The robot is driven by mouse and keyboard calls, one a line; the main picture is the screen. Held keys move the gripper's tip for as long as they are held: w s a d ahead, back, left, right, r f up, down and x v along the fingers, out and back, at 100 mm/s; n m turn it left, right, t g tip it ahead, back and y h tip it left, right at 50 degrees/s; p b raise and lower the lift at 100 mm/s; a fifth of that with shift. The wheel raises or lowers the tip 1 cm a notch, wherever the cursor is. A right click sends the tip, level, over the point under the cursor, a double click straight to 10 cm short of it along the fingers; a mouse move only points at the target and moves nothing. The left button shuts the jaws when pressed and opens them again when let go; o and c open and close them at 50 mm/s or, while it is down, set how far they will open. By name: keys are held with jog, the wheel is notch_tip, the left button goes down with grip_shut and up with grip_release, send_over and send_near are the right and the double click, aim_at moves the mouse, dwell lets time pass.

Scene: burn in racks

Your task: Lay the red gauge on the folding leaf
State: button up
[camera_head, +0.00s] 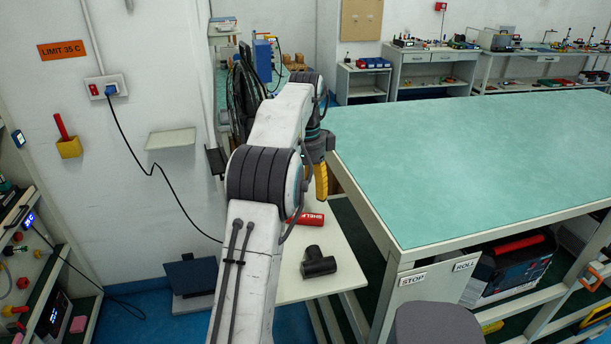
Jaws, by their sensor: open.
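No object is plainly readable as the red gauge. A red cylinder with white lettering (311,219) lies on a pale low leaf-like surface (352,262) beside the green-topped bench, partly behind my arm. A small pale shelf (171,138) also juts from the left wall; I cannot tell which of the two surfaces is the folding leaf. My gripper (317,182) is open, pointing down above the far part of the low surface, near the bench's left edge. One yellow finger shows clearly; the other is mostly hidden by my arm. I see nothing held.
A black T-shaped object (318,262) lies on the low surface. The large green bench (480,150) fills the right, its top clear. A red-handled item stands in a yellow wall holder (69,148). A rack (40,270) stands at far left. A cable hangs along the wall.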

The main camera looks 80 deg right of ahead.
jog(key=w+a+r+n+h, duration=0.1)
jog(key=w+a+r+n, duration=0.25)
jog(key=w, duration=0.45)
jog(key=w+a+r+n, duration=0.3)
jog(key=w+n, duration=0.1)
jog(key=w, duration=0.3)
jog(key=w+a+r+n+t, duration=0.1)
jog(key=w+a+r+n, duration=0.1)
jog(key=w+a+n, duration=0.85)
jog(key=w+a+f+n+t, duration=0.1)
jog(key=a+n, duration=0.2)
jog(key=a, duration=0.6)
jog(key=w+a+f+n+t, duration=0.1)
jog(key=w+a+n, duration=0.15)
jog(key=a, duration=0.75)
jog(key=s+a+f+n, duration=0.3)
jog(key=s+a+n, duration=0.1)
jog(key=a+n, duration=0.2)
jog(key=s+a+f+n+t+y, duration=0.1)
jog(key=s+a+f+n, duration=0.3)
jog(key=a+n, duration=0.2)
jog(key=shift+s+a+t, duration=0.2)
jog(key=shift+a+t, duration=0.1)
jog(key=shift+a, duration=0.75)
jog(key=shift+d, duration=0.1)
